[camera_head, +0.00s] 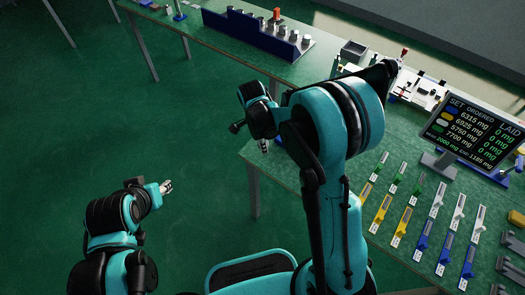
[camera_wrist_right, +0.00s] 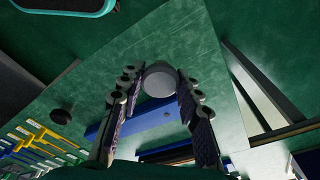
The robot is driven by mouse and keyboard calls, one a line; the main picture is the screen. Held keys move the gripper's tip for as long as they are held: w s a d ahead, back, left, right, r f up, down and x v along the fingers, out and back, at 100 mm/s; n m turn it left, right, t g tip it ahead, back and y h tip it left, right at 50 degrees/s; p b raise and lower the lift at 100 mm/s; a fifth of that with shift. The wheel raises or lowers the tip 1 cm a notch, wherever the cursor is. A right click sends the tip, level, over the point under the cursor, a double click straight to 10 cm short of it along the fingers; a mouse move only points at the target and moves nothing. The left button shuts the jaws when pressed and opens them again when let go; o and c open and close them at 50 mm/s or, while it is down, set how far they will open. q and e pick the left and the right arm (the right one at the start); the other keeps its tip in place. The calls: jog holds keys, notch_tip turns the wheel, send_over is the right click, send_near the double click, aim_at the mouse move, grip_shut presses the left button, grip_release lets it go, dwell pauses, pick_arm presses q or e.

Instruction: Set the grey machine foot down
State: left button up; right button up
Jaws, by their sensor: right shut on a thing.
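The grey machine foot (camera_wrist_right: 160,82) is a pale rounded piece between the fingertips of my right gripper (camera_wrist_right: 158,90) in the right wrist view. The gripper is shut on it, with one finger on each side. The green bench top shows behind it, but the height above the bench is hard to judge. In the head view my right gripper (camera_head: 265,145) shows only as a small tip near the bench corner, and the foot is not clear there. My left gripper (camera_head: 166,187) is over the floor at the left, away from the bench. Its fingers are too small to read.
A blue bar (camera_wrist_right: 150,122) lies on the bench below the foot in the right wrist view. In the head view, a blue rack (camera_head: 258,38) with grey pieces stands at the back. A display (camera_head: 475,130) and rows of coloured strips (camera_head: 402,220) occupy the right. My right arm hides the middle bench.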

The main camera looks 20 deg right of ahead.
jog(key=shift+f+b, duration=0.9)
jog(key=shift+f, duration=1.1)
jog(key=shift+f, duration=0.1)
jog(key=o, duration=1.2)
jog(key=shift+o, duration=0.2)
